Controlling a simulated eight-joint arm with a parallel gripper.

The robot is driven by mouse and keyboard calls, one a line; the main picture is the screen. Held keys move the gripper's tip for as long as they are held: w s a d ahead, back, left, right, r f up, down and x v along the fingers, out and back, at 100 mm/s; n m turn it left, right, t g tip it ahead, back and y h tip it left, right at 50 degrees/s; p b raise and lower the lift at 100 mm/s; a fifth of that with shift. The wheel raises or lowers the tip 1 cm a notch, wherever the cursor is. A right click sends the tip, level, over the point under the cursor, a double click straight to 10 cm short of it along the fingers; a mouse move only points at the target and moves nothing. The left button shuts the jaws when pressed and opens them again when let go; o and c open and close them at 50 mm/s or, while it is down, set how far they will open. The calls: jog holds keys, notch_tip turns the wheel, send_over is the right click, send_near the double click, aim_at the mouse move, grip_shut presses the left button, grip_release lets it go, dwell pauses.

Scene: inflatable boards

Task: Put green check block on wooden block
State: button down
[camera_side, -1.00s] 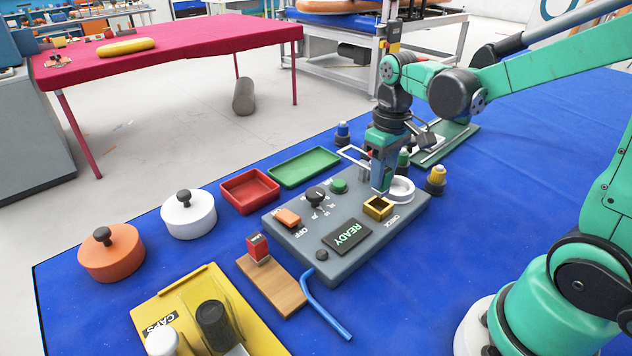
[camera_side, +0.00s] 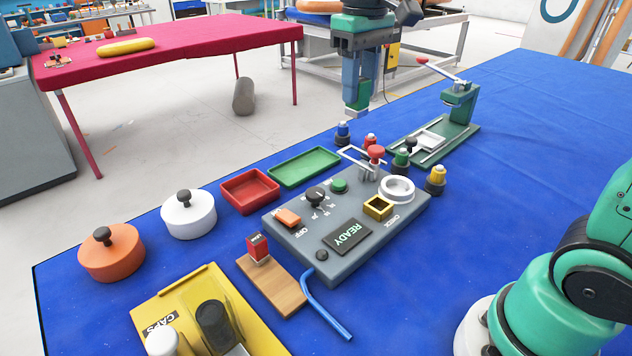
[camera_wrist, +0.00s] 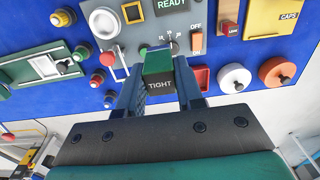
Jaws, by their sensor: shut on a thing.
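My gripper (camera_wrist: 158,78) is shut on the green check block (camera_wrist: 157,62). In the wrist view the block has a green top and a dark face lettered TIGHT. In the side view my gripper (camera_side: 356,104) is raised in the air beyond the back of the grey panel, and its fingers mostly hide the block. The wooden block (camera_side: 280,292) lies flat on the blue mat, in front of the panel's left corner. A red LEAK block (camera_side: 257,248) stands on its far end, and its near end is bare. The wooden block shows partly in the wrist view (camera_wrist: 230,8).
The grey panel (camera_side: 330,262) has a yellow CHECK socket (camera_side: 377,208), knobs and a red-topped lever (camera_side: 376,153). A blue bent tube (camera_side: 325,312) lies right beside the wooden block. The yellow CAPS tray (camera_side: 185,290) is close at its left.

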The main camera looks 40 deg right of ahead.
jog(key=a+f, duration=0.2)
jog(key=a, duration=1.4)
jog(key=f, duration=1.5)
jog(key=shift+w+a, duration=0.15)
jog(key=shift+w, duration=0.15)
jog(key=shift+f, duration=2.15)
jog(key=shift+f, duration=0.1)
jog(key=c, duration=0.6)
grip_release()
jog(key=shift+o, duration=0.2)
